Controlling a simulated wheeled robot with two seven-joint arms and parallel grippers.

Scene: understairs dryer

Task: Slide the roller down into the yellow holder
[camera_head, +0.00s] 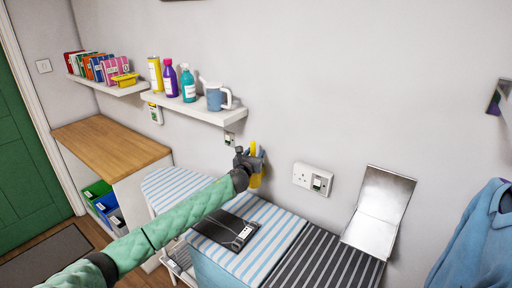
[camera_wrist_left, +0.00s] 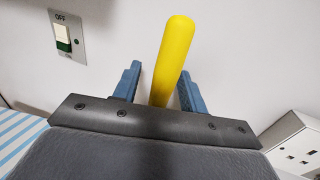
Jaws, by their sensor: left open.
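My left gripper (camera_head: 251,158) is open at the wall above the striped surfaces. In the left wrist view, a smooth yellow rod with a rounded end (camera_wrist_left: 174,55) stands between its two blue fingers (camera_wrist_left: 160,88), tilted a little to the right. The rod's lower part is hidden behind the gripper body. In the head view, yellow shows just above the gripper and a yellow piece (camera_head: 256,181) shows just below it against the wall. I cannot tell which yellow part is the roller and which the holder, or whether they touch. My right gripper is not in view.
A shelf (camera_head: 195,109) with bottles and a blue watering can (camera_head: 214,96) is left above the gripper. Wall switches and a white socket (camera_head: 312,179) flank it. A black package (camera_head: 233,229) lies on the striped top. An open metal piece (camera_head: 380,210) and blue garment (camera_head: 475,235) are right.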

